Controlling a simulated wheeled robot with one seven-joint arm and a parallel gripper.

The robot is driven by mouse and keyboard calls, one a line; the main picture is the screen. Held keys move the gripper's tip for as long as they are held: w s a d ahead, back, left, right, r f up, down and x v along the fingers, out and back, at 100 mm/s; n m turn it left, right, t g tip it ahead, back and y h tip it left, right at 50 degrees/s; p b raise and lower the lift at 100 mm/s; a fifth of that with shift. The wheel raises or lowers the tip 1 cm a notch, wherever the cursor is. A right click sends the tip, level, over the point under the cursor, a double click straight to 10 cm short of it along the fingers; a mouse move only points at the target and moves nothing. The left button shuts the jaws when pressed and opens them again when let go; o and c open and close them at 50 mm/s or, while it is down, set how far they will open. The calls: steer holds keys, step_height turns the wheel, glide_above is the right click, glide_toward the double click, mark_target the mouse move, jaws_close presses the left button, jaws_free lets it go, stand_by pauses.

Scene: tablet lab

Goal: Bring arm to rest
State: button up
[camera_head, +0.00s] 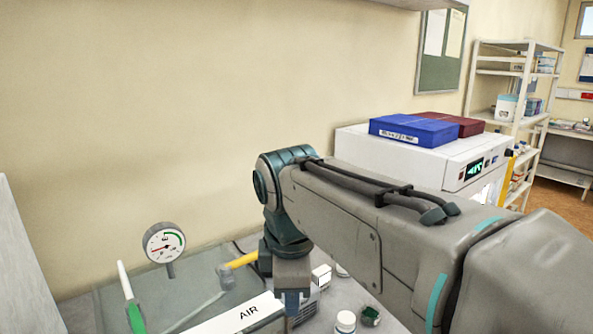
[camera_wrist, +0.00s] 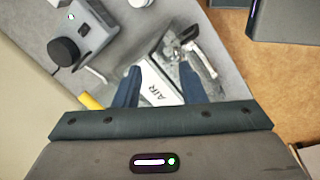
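My arm reaches out from the lower right in the head view and bends down at its wrist. My gripper (camera_head: 292,301) points down over the bench beside a white block marked AIR (camera_head: 240,314). In the wrist view my gripper (camera_wrist: 160,70) has its two dark blue fingers spread apart, with nothing held between them. The AIR block (camera_wrist: 157,84) shows below, in the gap between the fingers. I cannot tell how far above the bench the fingertips are.
A round gauge (camera_head: 164,245), a green-handled tool (camera_head: 134,312) and a yellow-handled tool (camera_head: 241,260) are left of my gripper. A white-lidded jar (camera_head: 345,322) and a green one (camera_head: 370,315) stand right. A white machine (camera_head: 440,171) bears blue (camera_head: 412,130) and dark red (camera_head: 455,121) boxes.

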steer(key=s+d+f+m, duration=0.4)
steer(key=d+f+m, duration=0.1)
steer(key=d+m, duration=0.3)
steer(key=s+d+f+m+t, duration=0.1)
steer(key=s+d+f+m, duration=0.3)
steer(key=m, duration=0.6)
steer(key=d+f, duration=0.2)
steer(key=d, duration=0.1)
steer(key=shift+d+f, duration=0.25)
steer(key=shift+d, duration=0.15)
